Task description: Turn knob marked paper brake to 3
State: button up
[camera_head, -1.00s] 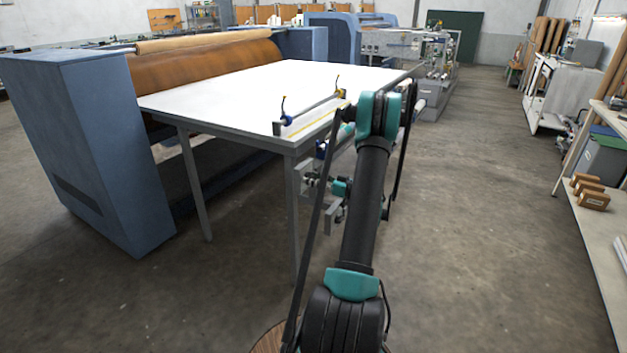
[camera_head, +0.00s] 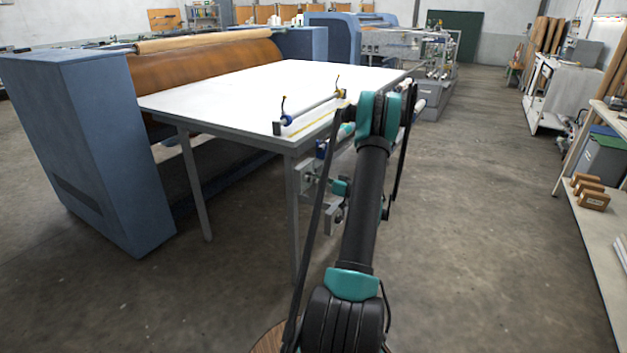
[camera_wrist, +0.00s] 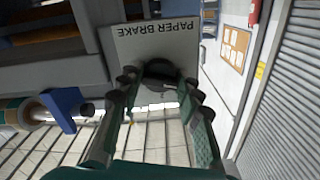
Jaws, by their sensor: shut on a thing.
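In the wrist view, a grey plate (camera_wrist: 135,45) carries the label PAPER BRAKE (camera_wrist: 166,28), which reads upside down. A dark round knob (camera_wrist: 160,70) sits on the plate below the label. My gripper (camera_wrist: 160,84) is at the knob, with its fingers on both sides of it, shut on it. The fingers hide part of the knob, and I cannot read a scale or its setting. In the head view my arm hides most of the area by the table's front edge, and the knob cannot be made out there.
The white-topped table (camera_head: 250,95) stands left of my arm, beside the blue calender (camera_head: 95,150). A blue bracket and roller end (camera_wrist: 65,108) lie left of my gripper in the wrist view. The floor to the right (camera_head: 480,200) is clear up to a shelf (camera_head: 590,215).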

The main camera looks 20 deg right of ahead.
jog(key=shift+r+m, duration=0.1)
jog(key=shift+m, duration=15)
jog(key=o, duration=1.2)
jog(key=shift+c, duration=0.2)
